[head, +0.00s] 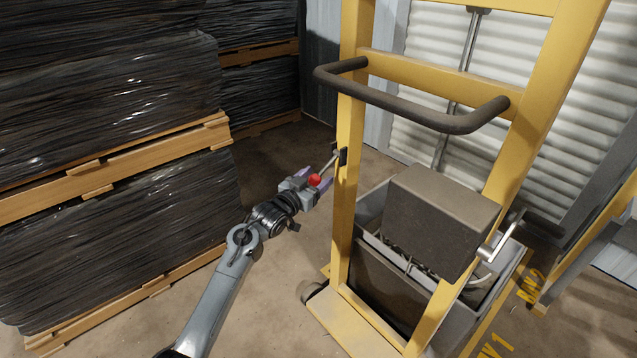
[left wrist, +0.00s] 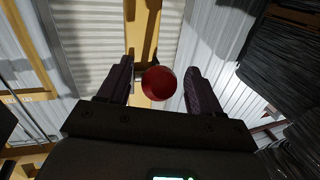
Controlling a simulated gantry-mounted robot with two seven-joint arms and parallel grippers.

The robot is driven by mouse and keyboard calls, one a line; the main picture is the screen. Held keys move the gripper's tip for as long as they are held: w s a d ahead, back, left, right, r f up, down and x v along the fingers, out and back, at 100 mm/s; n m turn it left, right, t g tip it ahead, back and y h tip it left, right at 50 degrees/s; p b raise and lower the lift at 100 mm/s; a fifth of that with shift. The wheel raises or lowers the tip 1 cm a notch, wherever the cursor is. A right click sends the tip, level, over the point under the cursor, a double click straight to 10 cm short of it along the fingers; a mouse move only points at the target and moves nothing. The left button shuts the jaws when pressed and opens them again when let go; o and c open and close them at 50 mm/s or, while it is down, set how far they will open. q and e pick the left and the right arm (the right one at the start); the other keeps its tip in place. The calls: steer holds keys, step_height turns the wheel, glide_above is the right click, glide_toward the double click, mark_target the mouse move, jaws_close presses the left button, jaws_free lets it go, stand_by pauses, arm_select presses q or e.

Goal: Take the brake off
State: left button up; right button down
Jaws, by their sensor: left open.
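The brake lever's red knob (head: 315,180) shows at the end of a short metal rod (head: 331,163) on the left post of the yellow lift truck (head: 345,210). My left gripper (head: 318,179) is open at the knob. In the left wrist view the red knob (left wrist: 159,83) lies between the two dark fingers, with a gap visible on each side. The rod behind the knob is mostly hidden in that view. My right gripper is not in view.
A dark push handle (head: 420,105) spans the truck above the lever. Wrapped pallet stacks (head: 110,100) stand at the left. Bare floor (head: 280,270) lies between them.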

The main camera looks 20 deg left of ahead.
arm_select(q)
steer(key=shift+w+d+b, duration=0.25)
steer(key=shift+w+b, duration=0.05)
steer(key=shift+w, duration=0.4)
steer(key=shift+c, duration=0.3)
jaws_close()
